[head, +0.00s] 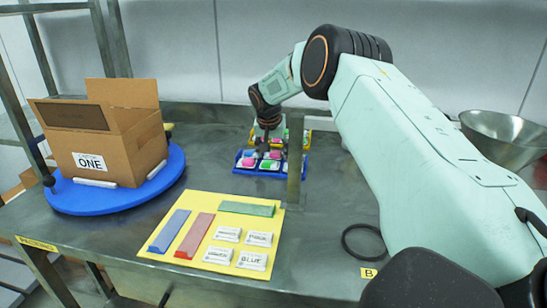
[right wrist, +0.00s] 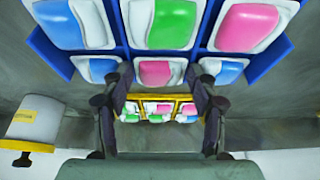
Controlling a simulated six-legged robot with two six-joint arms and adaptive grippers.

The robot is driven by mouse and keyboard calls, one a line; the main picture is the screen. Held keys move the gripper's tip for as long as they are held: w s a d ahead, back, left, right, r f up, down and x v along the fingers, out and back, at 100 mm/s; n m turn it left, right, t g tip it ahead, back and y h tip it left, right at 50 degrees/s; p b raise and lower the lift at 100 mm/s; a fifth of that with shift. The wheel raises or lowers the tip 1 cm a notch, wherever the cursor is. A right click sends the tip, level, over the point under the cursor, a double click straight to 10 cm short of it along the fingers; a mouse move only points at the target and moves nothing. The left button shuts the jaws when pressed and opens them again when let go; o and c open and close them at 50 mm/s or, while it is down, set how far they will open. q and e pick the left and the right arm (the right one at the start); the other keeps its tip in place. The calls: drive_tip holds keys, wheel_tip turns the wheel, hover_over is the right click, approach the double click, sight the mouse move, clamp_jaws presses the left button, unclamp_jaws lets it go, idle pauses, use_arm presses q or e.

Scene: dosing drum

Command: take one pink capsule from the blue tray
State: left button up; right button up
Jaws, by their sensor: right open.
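The blue tray (head: 240,170) lies on the table under my right gripper (head: 265,148). In the right wrist view the blue tray (right wrist: 124,30) fills the top, with pink, green and blue capsules in white-lined compartments. Another pink capsule (right wrist: 248,25) shows at upper right. My right gripper (right wrist: 160,80) is open and empty, its fingers either side of the near-row pink capsule in the picture. I cannot tell the height gap. My left gripper is not in view.
A yellow tray (right wrist: 158,97) with more capsules lies beyond the blue tray. A metal post (head: 295,160) stands close at its right. A cardboard box (head: 120,150) sits on a blue turntable (head: 90,203). A yellow mat (head: 190,255) with colored bars and labels lies in front.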

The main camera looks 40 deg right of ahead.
drive_tip(key=shift+d+f, duration=0.1)
drive_tip(key=shift+f, duration=0.05)
drive_tip(key=shift+c, duration=0.8)
drive_tip(key=shift+s, duration=0.1)
drive_tip(key=c, duration=0.5)
drive_tip(key=shift+o, duration=0.2)
